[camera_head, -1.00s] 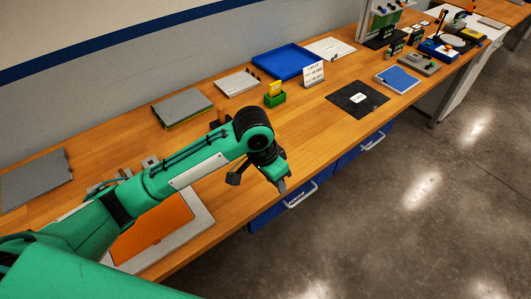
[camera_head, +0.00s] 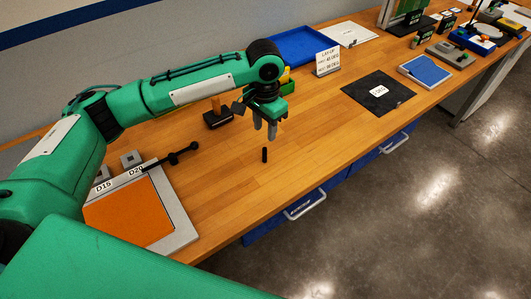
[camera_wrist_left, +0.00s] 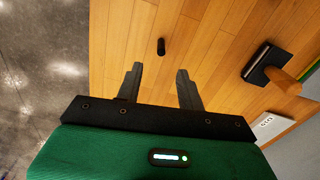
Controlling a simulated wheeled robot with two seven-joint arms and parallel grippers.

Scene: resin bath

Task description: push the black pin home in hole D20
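The black pin (camera_head: 265,155) stands on the bare wooden table, apart from the plate. It also shows in the left wrist view (camera_wrist_left: 161,46), beyond the fingertips. My left gripper (camera_head: 265,131) points down just above and behind it. In the left wrist view its two fingers (camera_wrist_left: 160,70) are spread with nothing between them. The D20 label (camera_head: 136,170) lies on the plate's back edge, with a small grey block (camera_head: 131,158) behind it. The hole opening is too small to make out. My right gripper is not in view.
A framed orange plate (camera_head: 186,238) lies at front left. A black rod-like tool (camera_head: 173,158) lies near D20. A black block with a wooden handle (camera_head: 218,118) stands behind the gripper. A dark mat (camera_head: 360,88) lies right. The table around the pin is clear.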

